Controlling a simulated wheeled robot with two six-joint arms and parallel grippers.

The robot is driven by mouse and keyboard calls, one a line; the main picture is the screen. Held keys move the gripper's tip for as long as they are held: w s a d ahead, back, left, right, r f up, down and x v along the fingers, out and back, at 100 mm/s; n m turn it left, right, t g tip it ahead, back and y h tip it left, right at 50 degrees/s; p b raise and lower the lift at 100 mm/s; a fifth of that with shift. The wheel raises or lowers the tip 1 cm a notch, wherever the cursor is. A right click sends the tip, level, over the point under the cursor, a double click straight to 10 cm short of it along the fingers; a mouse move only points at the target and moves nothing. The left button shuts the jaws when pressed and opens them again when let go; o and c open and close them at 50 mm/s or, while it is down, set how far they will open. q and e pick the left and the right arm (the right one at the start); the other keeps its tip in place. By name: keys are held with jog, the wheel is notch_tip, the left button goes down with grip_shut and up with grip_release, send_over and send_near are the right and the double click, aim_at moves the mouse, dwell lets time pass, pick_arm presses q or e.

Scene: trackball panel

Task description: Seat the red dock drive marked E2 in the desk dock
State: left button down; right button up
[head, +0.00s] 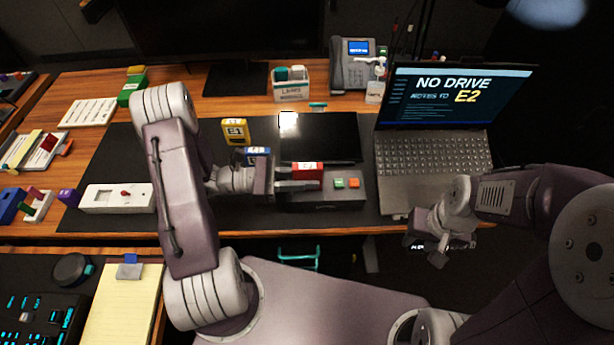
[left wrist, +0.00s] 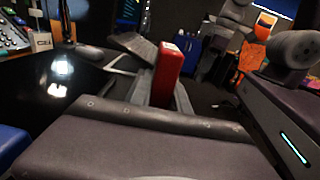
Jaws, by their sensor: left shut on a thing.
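The red drive (head: 308,171) is held between the fingers of my left gripper (head: 298,181), at the dark desk dock (head: 325,197). It also shows red and upright between the fingers in the left wrist view (left wrist: 167,76). The dock has a green and an orange button on its top right. The drive overlaps the dock's left part in the head view; its lower end is hidden, so I cannot tell whether it is in a slot. My right gripper (head: 440,250) hangs low, away from the dock, before the desk's front edge; its fingers are unclear.
A yellow drive marked E1 (head: 235,130) and a blue drive (head: 257,153) stand left of the dock. A black tablet-like panel (head: 340,140) lies behind it. The laptop (head: 455,100) at right reads "NO DRIVE" and "E2". A white device (head: 115,198) sits at left.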

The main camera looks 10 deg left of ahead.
pick_arm(q)
jog(key=shift+f+b, duration=0.7)
jog(key=shift+f, duration=0.4)
jog(key=c, duration=1.2)
grip_release()
jog(key=shift+o, duration=0.2)
jog(key=v, duration=0.9)
jog(key=shift+a+r+p, duration=0.1)
jog(key=shift+p, duration=0.25)
